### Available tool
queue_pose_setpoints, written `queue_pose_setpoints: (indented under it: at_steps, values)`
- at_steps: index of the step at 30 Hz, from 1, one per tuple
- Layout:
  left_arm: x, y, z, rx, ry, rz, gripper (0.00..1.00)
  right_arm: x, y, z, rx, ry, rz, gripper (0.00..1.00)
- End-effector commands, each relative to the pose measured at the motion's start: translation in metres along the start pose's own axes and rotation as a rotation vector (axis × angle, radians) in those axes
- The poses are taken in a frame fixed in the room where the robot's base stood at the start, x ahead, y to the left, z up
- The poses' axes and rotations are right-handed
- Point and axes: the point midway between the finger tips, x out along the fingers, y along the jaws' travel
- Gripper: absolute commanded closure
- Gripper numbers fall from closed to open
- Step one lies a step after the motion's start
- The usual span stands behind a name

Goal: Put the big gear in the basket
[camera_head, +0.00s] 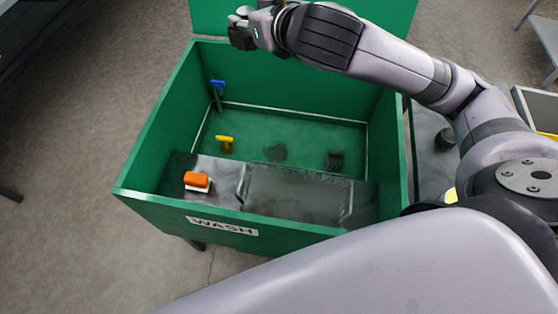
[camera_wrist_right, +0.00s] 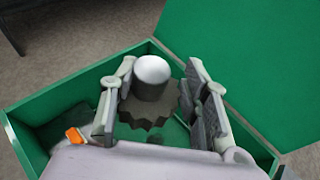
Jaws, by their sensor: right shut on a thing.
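In the wrist view, the big gear (camera_wrist_right: 150,108) is dark grey and toothed, with a pale round hub standing up from it. My right gripper (camera_wrist_right: 163,100) is shut on it, with a finger on each side. In the head view my right gripper (camera_head: 243,30) is high over the back edge of the green wash tub (camera_head: 150,198); the gear cannot be made out there. The basket (camera_head: 295,193), a see-through wire-like box, sits inside the tub at the front, and no gear shows in it. My left gripper is out of view.
An orange brush (camera_head: 197,181) lies left of the basket. A yellow tool (camera_head: 225,143), a blue-handled tool (camera_head: 217,85) and a dark block (camera_head: 336,160) are also in the tub. The tub's raised green lid (camera_head: 205,18) stands behind. A grey table is at the right.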

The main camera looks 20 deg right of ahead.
Motion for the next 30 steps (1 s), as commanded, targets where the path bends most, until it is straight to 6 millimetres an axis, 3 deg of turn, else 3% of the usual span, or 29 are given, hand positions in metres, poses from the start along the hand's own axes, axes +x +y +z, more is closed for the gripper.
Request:
queue_pose_setpoints:
  at_steps: [1, 4, 14, 24, 30]
  values:
    - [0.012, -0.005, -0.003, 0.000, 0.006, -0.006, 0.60, 0.011, 0.004, -0.002, -0.024, -0.009, 0.038, 1.00]
    - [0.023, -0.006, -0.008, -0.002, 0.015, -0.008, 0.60, 0.025, 0.021, -0.008, -0.074, -0.010, 0.156, 1.00]
    - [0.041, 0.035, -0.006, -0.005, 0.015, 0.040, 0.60, 0.036, 0.061, -0.057, -0.204, -0.014, 0.484, 1.00]
    - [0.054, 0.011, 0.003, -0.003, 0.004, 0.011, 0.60, 0.032, 0.078, -0.113, -0.292, -0.016, 0.703, 1.00]
    - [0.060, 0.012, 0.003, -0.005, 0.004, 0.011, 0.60, 0.027, 0.082, -0.148, -0.330, -0.010, 0.809, 1.00]
